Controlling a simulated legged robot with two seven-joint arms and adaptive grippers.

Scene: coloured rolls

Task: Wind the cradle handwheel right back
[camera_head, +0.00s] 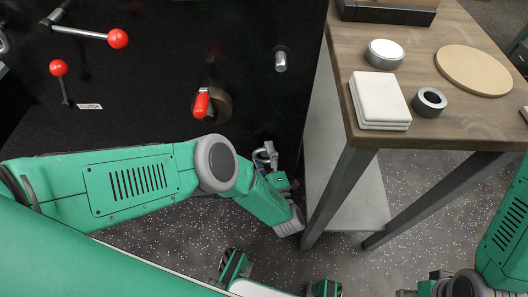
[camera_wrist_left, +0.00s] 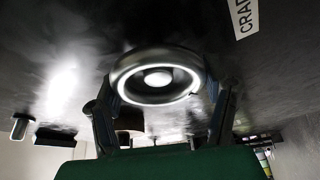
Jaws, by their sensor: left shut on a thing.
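In the left wrist view a dark metal handwheel (camera_wrist_left: 157,78) with a bright rim and round hub faces me, mounted on a black panel. A partly cut-off white label (camera_wrist_left: 243,16) reading "CRAD" is at its upper right. My left gripper (camera_wrist_left: 160,103) has one finger on each side of the wheel and is shut on it. In the head view my left gripper (camera_head: 266,156) is low against the black machine front, beside the table leg. The handwheel cannot be made out there.
The machine front (camera_head: 150,100) carries red-knobbed levers (camera_head: 117,39), a red handle (camera_head: 202,104) and a metal knob (camera_head: 281,60). A wooden table (camera_head: 365,35) to the right bears white slabs (camera_head: 380,100), a dark ring (camera_head: 430,102) and a round disc (camera_head: 474,70). Speckled floor is below.

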